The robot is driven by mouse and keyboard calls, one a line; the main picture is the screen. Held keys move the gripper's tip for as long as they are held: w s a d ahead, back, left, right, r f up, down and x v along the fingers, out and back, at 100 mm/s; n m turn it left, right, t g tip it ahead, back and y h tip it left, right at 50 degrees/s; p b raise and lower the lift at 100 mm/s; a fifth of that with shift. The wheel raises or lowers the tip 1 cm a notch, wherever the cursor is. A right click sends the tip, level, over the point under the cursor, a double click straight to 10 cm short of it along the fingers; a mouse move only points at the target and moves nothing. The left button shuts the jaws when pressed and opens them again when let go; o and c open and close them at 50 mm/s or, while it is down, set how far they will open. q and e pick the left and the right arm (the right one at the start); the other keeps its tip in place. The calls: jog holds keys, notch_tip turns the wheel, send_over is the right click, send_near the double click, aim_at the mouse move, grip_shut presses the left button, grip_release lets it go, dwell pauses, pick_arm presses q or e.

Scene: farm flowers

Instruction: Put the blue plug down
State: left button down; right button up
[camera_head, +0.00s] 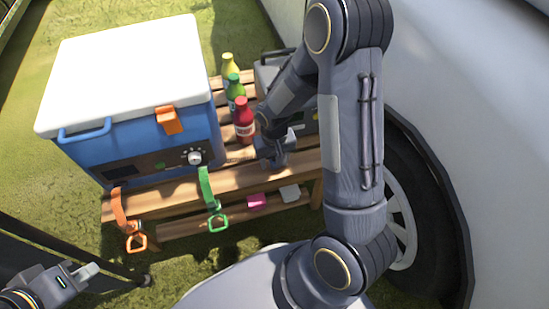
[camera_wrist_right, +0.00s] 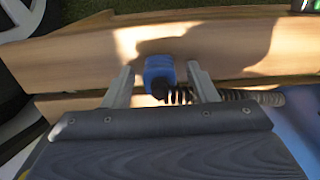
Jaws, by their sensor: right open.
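The blue plug (camera_wrist_right: 159,67) lies on the wooden table (camera_wrist_right: 90,50) in the right wrist view, with a dark coiled cable (camera_wrist_right: 235,95) running from it to the right. My right gripper (camera_wrist_right: 163,78) is open, with one finger on each side of the plug and a gap to both. In the head view my right gripper (camera_head: 277,160) is low over the table near the red bottle, and the plug is hidden there. My left gripper (camera_head: 84,277) is at the lower left, away from the table; its fingers are too unclear to judge.
A blue cooler with a white lid (camera_head: 130,70) fills the table's left. Yellow (camera_head: 230,67), green (camera_head: 235,92) and red (camera_head: 244,121) bottles stand beside it. Orange (camera_head: 119,212) and green (camera_head: 209,188) straps hang at the front. A white vehicle (camera_head: 470,90) is close on the right.

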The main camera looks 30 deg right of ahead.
jog(key=shift+r, duration=0.25)
notch_tip(320, 180, up, 12)
jog(key=r+p, duration=0.1)
jog(key=p, duration=0.5)
jog(key=s+a+r+t+y, duration=0.2)
jog(key=s+r, duration=0.5)
jog(key=s, duration=0.1)
jog(key=s+a+r+n+t+y, duration=0.1)
jog(key=s+a+r+t, duration=0.1)
jog(key=s+r, duration=0.6)
jog(key=shift+s+r+t+y, duration=0.15)
jog(key=shift+s+t+y, duration=0.3)
jog(key=shift+t, duration=0.35)
notch_tip(320, 180, up, 27)
jog(key=p, duration=2.6)
jog(key=shift+p, duration=0.35)
jog(key=shift+r, duration=0.1)
